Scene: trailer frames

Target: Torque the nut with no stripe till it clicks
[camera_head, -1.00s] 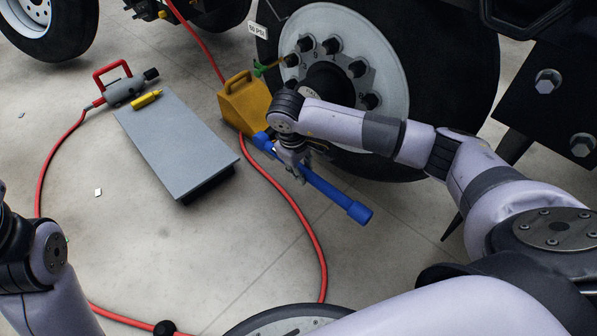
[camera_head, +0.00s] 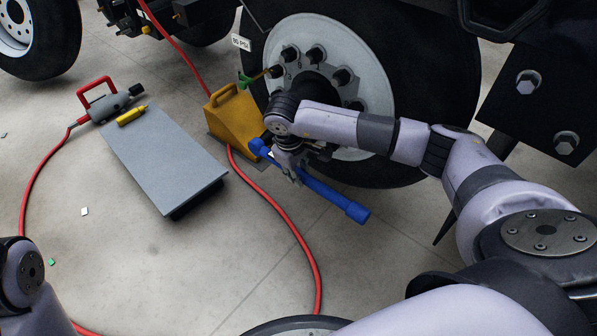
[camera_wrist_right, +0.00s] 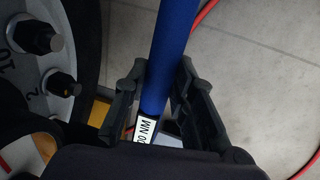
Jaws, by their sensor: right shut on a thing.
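My right gripper (camera_head: 290,168) is shut on the blue torque wrench (camera_head: 330,197). The wrench slants in front of the wheel, below its hub, apart from the nuts I can see. In the right wrist view the fingers (camera_wrist_right: 160,88) close around its blue shaft (camera_wrist_right: 171,40), near a white label ending in "0 NM". The wheel's pale disc (camera_head: 305,30) carries several dark nuts, one at the upper middle (camera_head: 316,54) and one at the right (camera_head: 343,76). Numbers stand beside two nuts in the wrist view (camera_wrist_right: 62,84). My left gripper is out of frame.
A yellow wedge (camera_head: 235,112) stands against the tyre. A red hose (camera_head: 285,225) crosses the floor. A dark bolted bracket (camera_head: 550,105) hangs right.

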